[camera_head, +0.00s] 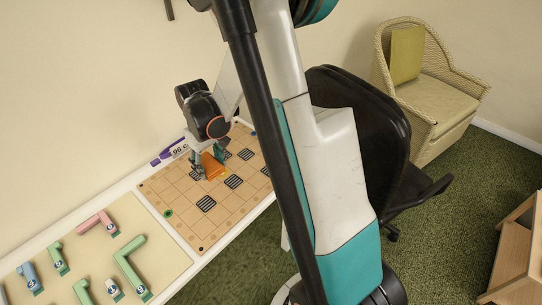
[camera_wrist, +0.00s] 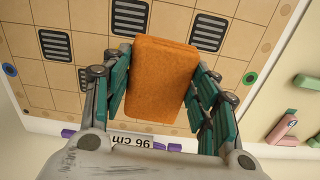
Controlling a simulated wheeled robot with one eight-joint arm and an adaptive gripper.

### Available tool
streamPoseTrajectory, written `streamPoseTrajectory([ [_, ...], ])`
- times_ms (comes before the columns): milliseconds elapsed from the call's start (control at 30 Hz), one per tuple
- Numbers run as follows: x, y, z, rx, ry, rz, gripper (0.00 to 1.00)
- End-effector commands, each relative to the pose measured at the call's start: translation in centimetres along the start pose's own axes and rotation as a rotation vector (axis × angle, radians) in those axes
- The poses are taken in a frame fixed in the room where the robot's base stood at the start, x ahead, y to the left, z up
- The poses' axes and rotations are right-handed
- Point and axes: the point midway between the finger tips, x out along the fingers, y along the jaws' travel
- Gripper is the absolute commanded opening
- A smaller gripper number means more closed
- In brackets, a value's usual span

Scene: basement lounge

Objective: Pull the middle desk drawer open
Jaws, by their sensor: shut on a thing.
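No desk drawer or drawer handle can be made out in either view. The white desk (camera_head: 180,238) runs along the wall, seen from above, with its front below the top hidden. My gripper (camera_head: 207,164) is over the tan grid board on the desk. It is shut on an orange block (camera_head: 213,165). In the wrist view the rough orange block (camera_wrist: 160,78) sits between the teal finger pads, which press on its two sides. I cannot tell whether the block touches the board.
The tan grid board (camera_head: 178,192) has dark slatted squares. A beige panel (camera_head: 96,262) at left holds several green, pink and blue pieces. A purple-and-white "96 cm" strip (camera_head: 178,150) lies by the wall. A black office chair (camera_head: 372,130) stands behind my arm, a wicker armchair (camera_head: 440,90) beyond.

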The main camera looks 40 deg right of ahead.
Motion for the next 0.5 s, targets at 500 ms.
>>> streamPoseTrajectory([
  [500, -12.5, 20.6, 4.8, -0.047, 0.000, 0.000, 0.20],
])
